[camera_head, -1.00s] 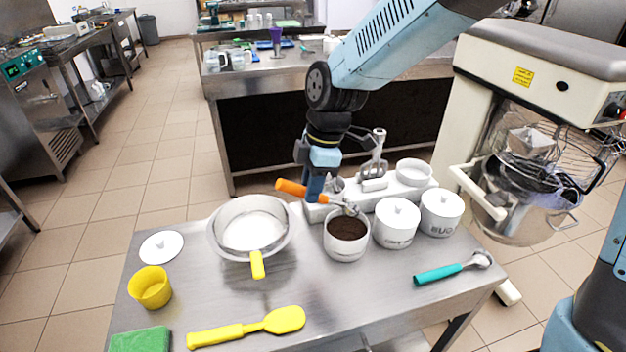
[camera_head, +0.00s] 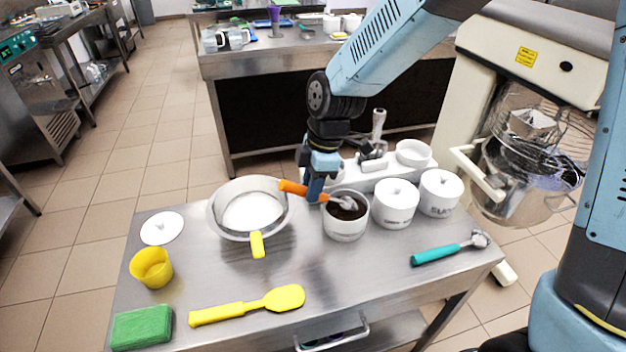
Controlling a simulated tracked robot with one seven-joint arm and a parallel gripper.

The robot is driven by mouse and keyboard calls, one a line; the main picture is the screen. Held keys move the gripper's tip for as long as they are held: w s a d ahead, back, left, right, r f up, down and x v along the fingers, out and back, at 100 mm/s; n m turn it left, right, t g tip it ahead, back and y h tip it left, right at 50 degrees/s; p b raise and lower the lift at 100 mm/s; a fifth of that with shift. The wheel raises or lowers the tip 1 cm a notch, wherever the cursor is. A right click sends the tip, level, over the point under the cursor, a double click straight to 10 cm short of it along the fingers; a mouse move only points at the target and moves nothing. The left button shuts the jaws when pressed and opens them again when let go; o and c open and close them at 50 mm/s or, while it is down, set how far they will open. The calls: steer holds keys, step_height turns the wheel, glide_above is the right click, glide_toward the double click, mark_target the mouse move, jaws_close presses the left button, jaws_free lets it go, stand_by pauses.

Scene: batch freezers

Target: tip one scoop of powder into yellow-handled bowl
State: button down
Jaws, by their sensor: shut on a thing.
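The yellow-handled bowl (camera_head: 218,228) is a wide metal bowl at the left of the table, with white contents and its yellow handle toward me. A white pot (camera_head: 345,229) of dark brown powder stands to its right. My gripper (camera_head: 312,196) is shut on the orange-handled scoop (camera_head: 293,187) just behind and left of this pot. The scoop's metal head (camera_head: 343,202) is over or in the powder; I cannot tell whether it is loaded. The handle's far end reaches the bowl's right rim in the picture.
Two lidded white jars (camera_head: 396,207) (camera_head: 440,196) stand right of the pot. A teal-handled scoop (camera_head: 449,250), yellow spatula (camera_head: 247,306), yellow cup (camera_head: 151,268), green sponge (camera_head: 142,327) and white lid (camera_head: 161,228) lie around. A mixer (camera_head: 530,150) stands at right.

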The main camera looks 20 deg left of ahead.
steer(key=shift+f, duration=0.3)
steer(key=shift+w+d, duration=0.35)
steer(key=shift+d, duration=0.1)
steer(key=shift+s+a+f+t+h, duration=0.3)
steer(key=shift+a+f+h, duration=0.05)
steer(key=shift+h, duration=0.15)
steer(key=shift+w+r, duration=0.1)
steer(key=shift+r, duration=0.45)
steer(key=shift+a+r, duration=0.1)
steer(key=shift+r, duration=1.55)
steer(key=shift+s+a+r, duration=0.1)
steer(key=shift+s, duration=0.1)
steer(key=shift+s+a+t+h, duration=0.3)
steer(key=shift+a+t+h, duration=0.2)
steer(key=shift+h, duration=0.35)
steer(key=shift+s+a+t+h, duration=0.25)
steer(key=shift+a+t+h, duration=0.25)
steer(key=shift+h, duration=0.35)
steer(key=shift+d, duration=0.1)
